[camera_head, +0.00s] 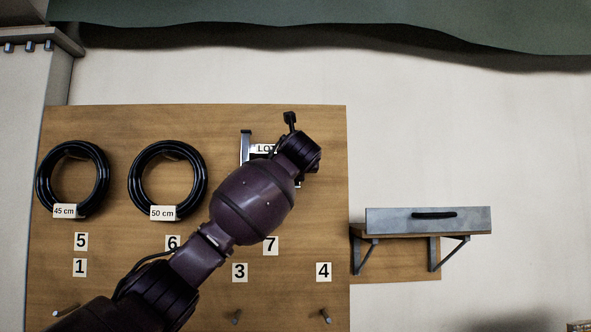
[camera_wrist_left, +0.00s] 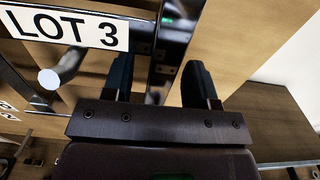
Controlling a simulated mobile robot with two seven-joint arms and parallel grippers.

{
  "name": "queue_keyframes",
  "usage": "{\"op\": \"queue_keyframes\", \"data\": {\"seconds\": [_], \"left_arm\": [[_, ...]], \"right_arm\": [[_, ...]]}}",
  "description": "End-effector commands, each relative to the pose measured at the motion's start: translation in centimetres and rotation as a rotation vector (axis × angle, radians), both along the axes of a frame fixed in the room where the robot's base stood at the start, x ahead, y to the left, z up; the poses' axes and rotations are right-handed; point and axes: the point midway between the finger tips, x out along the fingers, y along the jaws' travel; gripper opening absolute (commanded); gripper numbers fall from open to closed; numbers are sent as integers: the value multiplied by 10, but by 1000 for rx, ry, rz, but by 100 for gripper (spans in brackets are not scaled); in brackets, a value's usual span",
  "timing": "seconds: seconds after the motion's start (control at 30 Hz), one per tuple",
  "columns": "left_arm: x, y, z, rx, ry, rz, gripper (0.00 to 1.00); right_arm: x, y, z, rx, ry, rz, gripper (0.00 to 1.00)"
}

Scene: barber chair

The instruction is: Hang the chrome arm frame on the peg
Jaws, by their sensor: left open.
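The chrome arm frame (camera_head: 245,147) is on the upper right of the wooden board, partly hidden behind my left arm. It carries a white label, cut off in the head view, reading "LOT 3" in the left wrist view. There, an upright shiny bar of the frame (camera_wrist_left: 172,45) runs between the two fingers of my left gripper (camera_wrist_left: 160,80), which is open around it. A peg with a pale round end (camera_wrist_left: 48,79) sticks out below the label, beside the bar. Whether the frame rests on this peg is unclear. My right gripper is out of view.
Black rings tagged 45 cm (camera_head: 103,185) and 50 cm (camera_head: 202,180) hang on the board (camera_head: 120,120). Number labels and several pegs, such as one below 4 (camera_head: 325,315), fill its lower part. A shelf (camera_head: 480,232) bears a grey drawer-like box (camera_head: 390,221) at right.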

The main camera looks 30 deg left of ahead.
Motion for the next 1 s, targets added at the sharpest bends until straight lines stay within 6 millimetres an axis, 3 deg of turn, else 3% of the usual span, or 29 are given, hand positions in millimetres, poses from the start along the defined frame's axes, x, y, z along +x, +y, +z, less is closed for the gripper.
{"op": "queue_keyframes", "data": {"seconds": [0.3, 0.5, 1.0], "left_arm": [[-49, -30, -1, 3, -3, -1, 53], [-69, -41, 0, 2, -1, 0, 53], [-75, -45, 0, 1, -1, 1, 53]], "right_arm": [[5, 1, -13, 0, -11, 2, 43], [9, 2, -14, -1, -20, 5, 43], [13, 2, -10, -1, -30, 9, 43]]}}
